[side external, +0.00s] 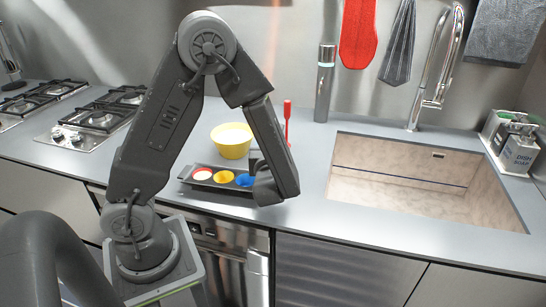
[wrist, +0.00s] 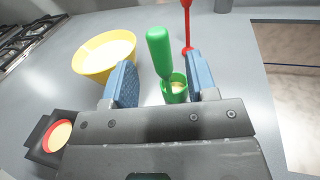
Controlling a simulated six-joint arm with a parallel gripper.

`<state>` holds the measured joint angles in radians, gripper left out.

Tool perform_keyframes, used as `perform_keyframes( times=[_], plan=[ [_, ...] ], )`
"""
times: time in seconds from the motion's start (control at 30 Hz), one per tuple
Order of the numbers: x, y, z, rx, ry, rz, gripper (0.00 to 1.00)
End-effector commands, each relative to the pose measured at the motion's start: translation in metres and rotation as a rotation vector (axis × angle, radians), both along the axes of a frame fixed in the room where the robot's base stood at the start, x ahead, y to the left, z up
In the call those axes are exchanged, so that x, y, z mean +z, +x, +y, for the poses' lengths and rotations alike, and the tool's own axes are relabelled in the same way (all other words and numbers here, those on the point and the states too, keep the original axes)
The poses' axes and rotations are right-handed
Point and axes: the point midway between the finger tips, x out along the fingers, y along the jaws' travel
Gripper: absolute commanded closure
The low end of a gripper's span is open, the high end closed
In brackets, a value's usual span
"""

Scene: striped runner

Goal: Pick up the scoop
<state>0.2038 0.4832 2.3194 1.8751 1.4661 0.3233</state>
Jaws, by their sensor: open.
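A green scoop (wrist: 160,52) shows in the wrist view, its handle standing up from a small green cup with pale contents. It lies between and just beyond the two blue fingers of my gripper (wrist: 160,72). The fingers are apart, with a gap on each side of the scoop, and do not grip it. In the side external view my arm's end hides the green scoop. A red long-handled utensil (side external: 287,122) stands upright behind my arm; it also shows in the wrist view (wrist: 187,25).
A yellow bowl (side external: 231,140) with pale contents stands behind a dark tray (side external: 188,175) holding red, yellow and blue round cups. A sink (side external: 430,180) opens to the right. A stove (side external: 85,128) is at the left. Counter between bowl and stove is clear.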

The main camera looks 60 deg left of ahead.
Motion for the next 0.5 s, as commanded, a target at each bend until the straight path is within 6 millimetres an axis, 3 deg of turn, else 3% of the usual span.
perform_keyframes(
  times=[0.5],
  plan=[
    [-0.001,0.028,0.046,0.002,-0.001,0.000,0.48]
  ],
)
